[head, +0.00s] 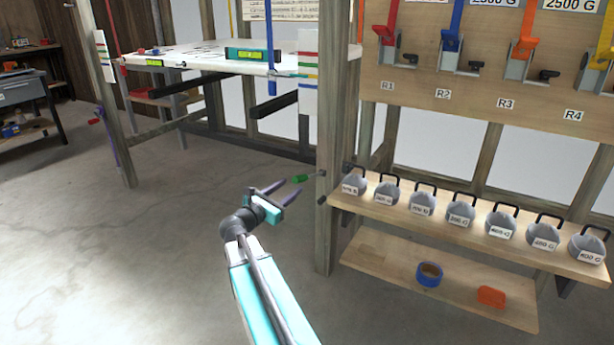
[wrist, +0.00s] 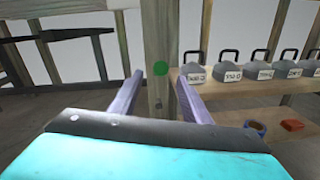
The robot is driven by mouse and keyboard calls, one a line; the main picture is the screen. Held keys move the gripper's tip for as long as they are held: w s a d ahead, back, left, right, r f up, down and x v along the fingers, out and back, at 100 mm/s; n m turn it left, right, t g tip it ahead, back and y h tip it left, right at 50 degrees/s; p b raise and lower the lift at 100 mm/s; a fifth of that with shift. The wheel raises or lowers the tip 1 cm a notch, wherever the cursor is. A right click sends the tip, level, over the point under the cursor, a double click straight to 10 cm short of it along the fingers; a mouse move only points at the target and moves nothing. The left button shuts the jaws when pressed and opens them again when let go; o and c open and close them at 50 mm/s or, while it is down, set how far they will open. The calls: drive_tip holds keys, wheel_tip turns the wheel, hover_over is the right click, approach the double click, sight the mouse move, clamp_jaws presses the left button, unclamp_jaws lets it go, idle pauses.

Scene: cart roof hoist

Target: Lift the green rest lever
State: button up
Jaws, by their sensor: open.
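The green rest lever (head: 300,179) sticks out from the wooden post on a thin rod, with its green grip pointing left in the head view. In the wrist view its grip shows end-on as a green disc (wrist: 160,68) in front of the post. My gripper (head: 291,184) is open and empty, with its two purple-grey fingers close to the grip. In the wrist view my gripper (wrist: 160,82) has the green disc between its fingertips, near their height. I cannot tell whether the fingers touch the grip.
The wooden post (head: 327,235) stands just behind the lever. To the right, a shelf (head: 465,240) carries several grey weights, and a lower shelf (head: 390,268) holds a blue tape roll (head: 429,275) and an orange block (head: 491,296). Open concrete floor lies left.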

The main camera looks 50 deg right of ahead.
sight(308, 176)
drive_tip(key=d+b, duration=0.1)
drive_tip(key=d, duration=0.3)
drive_tip(key=w+d+b, duration=0.1)
drive_tip(key=d, duration=0.3)
drive_tip(key=w+d+b, duration=0.1)
drive_tip(key=d, duration=0.3)
clamp_jaws()
drive_tip(key=shift+a, duration=0.15)
